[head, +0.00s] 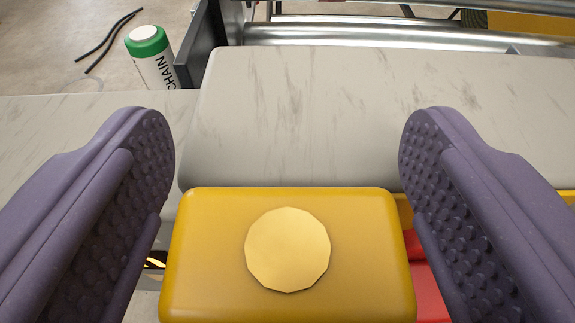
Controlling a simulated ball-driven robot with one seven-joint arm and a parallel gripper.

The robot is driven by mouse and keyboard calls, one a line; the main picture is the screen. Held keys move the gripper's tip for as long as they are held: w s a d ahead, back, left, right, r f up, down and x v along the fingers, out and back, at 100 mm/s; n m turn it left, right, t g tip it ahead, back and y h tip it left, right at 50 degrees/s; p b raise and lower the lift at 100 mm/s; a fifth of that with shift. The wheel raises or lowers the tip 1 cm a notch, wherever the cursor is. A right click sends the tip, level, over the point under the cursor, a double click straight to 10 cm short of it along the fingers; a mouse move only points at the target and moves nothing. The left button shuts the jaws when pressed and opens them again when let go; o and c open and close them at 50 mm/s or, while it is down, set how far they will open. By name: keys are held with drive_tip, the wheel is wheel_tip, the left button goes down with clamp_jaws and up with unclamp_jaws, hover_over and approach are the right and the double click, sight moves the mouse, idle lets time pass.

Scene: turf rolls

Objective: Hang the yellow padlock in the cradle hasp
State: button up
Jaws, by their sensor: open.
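The yellow padlock (195,255) shows at the bottom centre as a rounded yellow block with a pale gold disc (288,249) on its face. Its lower part runs out of the picture and I see no shackle. My gripper (287,150) is open, with its two purple, bumpy fingers to the left and right of the padlock. A gap shows beside the padlock's upper corners; lower down I cannot tell whether the fingers touch it. I cannot make out the cradle hasp in this view.
A pale, streaked slab (300,110) lies just beyond the padlock, and a lower pale surface (60,130) extends left. Metal rails (370,35) run across the back. A white bottle with a green top (152,58) stands back left, near a black cord (105,42). Something red (430,290) shows at lower right.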

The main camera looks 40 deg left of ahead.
drive_tip(key=p+v, duration=0.2)
drive_tip(key=v, duration=0.5)
drive_tip(key=shift+s+d, duration=0.2)
drive_tip(key=shift+s, duration=0.05)
drive_tip(key=shift+r, duration=0.15)
